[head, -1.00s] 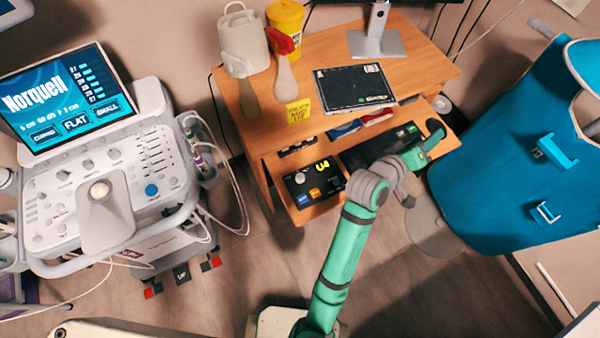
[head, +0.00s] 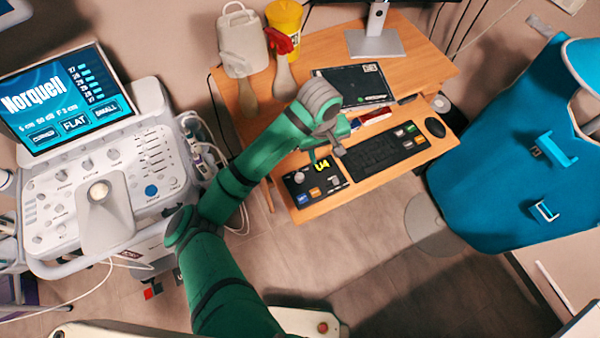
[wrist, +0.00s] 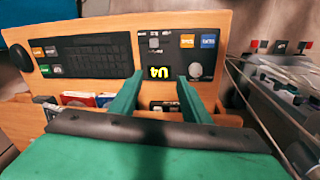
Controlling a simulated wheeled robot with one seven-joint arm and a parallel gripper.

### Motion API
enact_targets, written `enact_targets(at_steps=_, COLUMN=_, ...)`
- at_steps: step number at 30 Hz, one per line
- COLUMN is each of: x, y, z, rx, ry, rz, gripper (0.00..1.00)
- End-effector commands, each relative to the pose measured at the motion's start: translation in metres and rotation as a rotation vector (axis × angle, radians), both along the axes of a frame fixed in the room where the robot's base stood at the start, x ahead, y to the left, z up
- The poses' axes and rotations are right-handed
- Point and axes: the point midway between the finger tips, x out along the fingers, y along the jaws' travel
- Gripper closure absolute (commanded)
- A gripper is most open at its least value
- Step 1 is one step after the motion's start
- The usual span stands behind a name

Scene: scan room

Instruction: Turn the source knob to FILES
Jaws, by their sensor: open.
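A black control box (head: 315,184) with a yellow "U4" mark lies at the left of the pulled-out desk shelf; it shows upside down in the wrist view (wrist: 176,40). It carries a pale round knob (wrist: 195,70), probably the source knob, beside an orange and a blue button. A small grey part (wrist: 154,42) is also on the box. I cannot read a FILES mark or the knob's setting. My gripper (wrist: 160,82) is open and empty, its two green fingers pointing toward the box. The knob lies just right of the fingers in the wrist view, apparently untouched.
A black keyboard (head: 380,152) lies beside the box, and a mouse (head: 435,127) at the shelf's right end. The ultrasound console (head: 120,170) is at left.

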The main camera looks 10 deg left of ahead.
Motion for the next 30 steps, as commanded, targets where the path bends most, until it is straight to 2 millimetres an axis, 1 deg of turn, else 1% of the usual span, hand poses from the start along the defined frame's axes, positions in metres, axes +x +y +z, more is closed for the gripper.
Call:
enact_targets(at_steps=1, x=-0.004, y=0.022, z=0.0, rx=0.051, ry=0.028, rz=0.023, gripper=0.57)
enact_targets(at_steps=3, x=-0.01, y=0.042, z=-0.001, rx=0.098, ry=0.062, rz=0.048, gripper=0.57)
enact_targets(at_steps=6, x=-0.016, y=0.058, z=-0.001, rx=0.139, ry=0.089, rz=0.069, gripper=0.57)
enact_targets(at_steps=7, x=-0.017, y=0.061, z=-0.001, rx=0.146, ry=0.094, rz=0.073, gripper=0.57)
enact_targets(at_steps=11, x=-0.018, y=0.064, z=-0.009, rx=0.152, ry=0.101, rz=0.077, gripper=0.57)
enact_targets(at_steps=13, x=-0.019, y=0.063, z=-0.017, rx=0.151, ry=0.102, rz=0.076, gripper=0.57)
enact_targets(at_steps=24, x=-0.02, y=0.064, z=-0.08, rx=0.15, ry=0.1, rz=0.073, gripper=0.57)
enact_targets(at_steps=30, x=-0.02, y=0.065, z=-0.102, rx=0.15, ry=0.097, rz=0.072, gripper=0.57)
